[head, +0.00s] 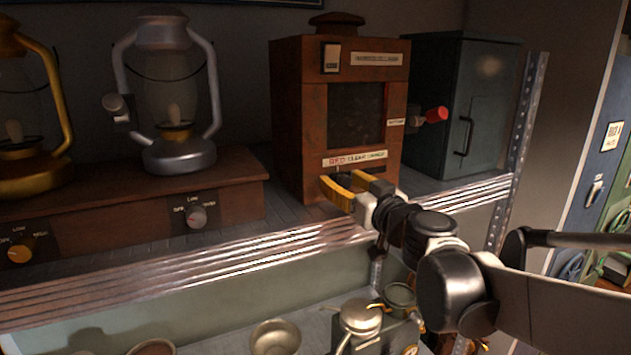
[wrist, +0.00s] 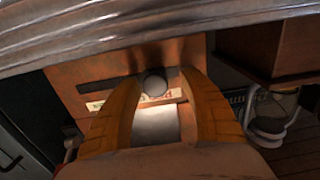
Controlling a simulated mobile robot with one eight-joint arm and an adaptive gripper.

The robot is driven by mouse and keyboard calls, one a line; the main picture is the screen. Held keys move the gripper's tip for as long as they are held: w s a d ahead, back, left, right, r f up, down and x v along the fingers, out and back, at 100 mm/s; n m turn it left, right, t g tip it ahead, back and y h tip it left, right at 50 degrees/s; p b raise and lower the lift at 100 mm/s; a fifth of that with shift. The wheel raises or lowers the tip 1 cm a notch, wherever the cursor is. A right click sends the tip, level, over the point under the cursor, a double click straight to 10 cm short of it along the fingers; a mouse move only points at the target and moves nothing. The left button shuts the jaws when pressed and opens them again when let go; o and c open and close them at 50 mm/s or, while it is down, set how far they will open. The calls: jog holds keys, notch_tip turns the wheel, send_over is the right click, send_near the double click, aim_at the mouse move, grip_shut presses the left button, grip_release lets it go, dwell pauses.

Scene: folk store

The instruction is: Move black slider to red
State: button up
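The slider's round dark knob (wrist: 153,83) shows in the wrist view, in front of a dark slot (wrist: 108,85) in the wooden box. My gripper (wrist: 158,82) has its two yellow fingers apart, one on each side of the knob, with a small gap visible. In the head view my gripper (head: 342,180) is at the lower front of the brown box (head: 297,120), just below a label with red lettering (head: 355,158). The fingers mostly hide the slot there, and I cannot make out the knob. The label (wrist: 105,101) is partly covered by a finger in the wrist view.
A red knob (head: 436,114) sticks out right of the box, before a dark metal cabinet (head: 485,100). Lanterns (head: 178,100) stand on a wooden base (head: 120,200) at left. The metal shelf edge (head: 200,262) runs below my gripper. Pots (head: 275,338) sit lower down.

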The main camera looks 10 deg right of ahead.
jog(key=shift+s+d, duration=0.2)
jog(key=v, duration=1.1)
jog(key=shift+s, duration=0.35)
